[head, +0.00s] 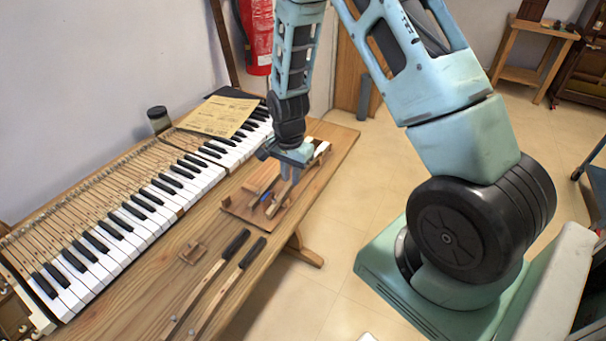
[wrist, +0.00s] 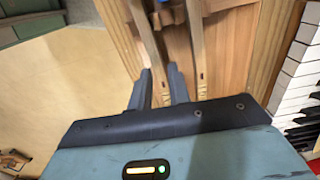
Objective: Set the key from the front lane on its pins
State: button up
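A shallow wooden tray (head: 242,209) lies on the table's right side, under my gripper. Wooden key sticks lie in it, and white key ends show at its far end. In the wrist view one wooden key (wrist: 147,38) runs between the two fingers of my gripper (wrist: 160,72), and a second key (wrist: 196,45) lies to the right, outside them. In the head view my gripper (head: 287,181) points down at the tray. The fingers stand close on either side of the first key; whether they touch it is unclear. The piano keyboard (head: 150,215) is left of the tray.
Two loose keys with black ends (head: 222,268) lie on the near part of the table. A small wooden block (head: 193,252) lies left of them. A paper sheet (head: 218,117) covers part of the far keyboard. A dark jar (head: 158,119) stands behind the keyboard.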

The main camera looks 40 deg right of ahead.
jog(key=shift+f, duration=0.5)
grip_shut()
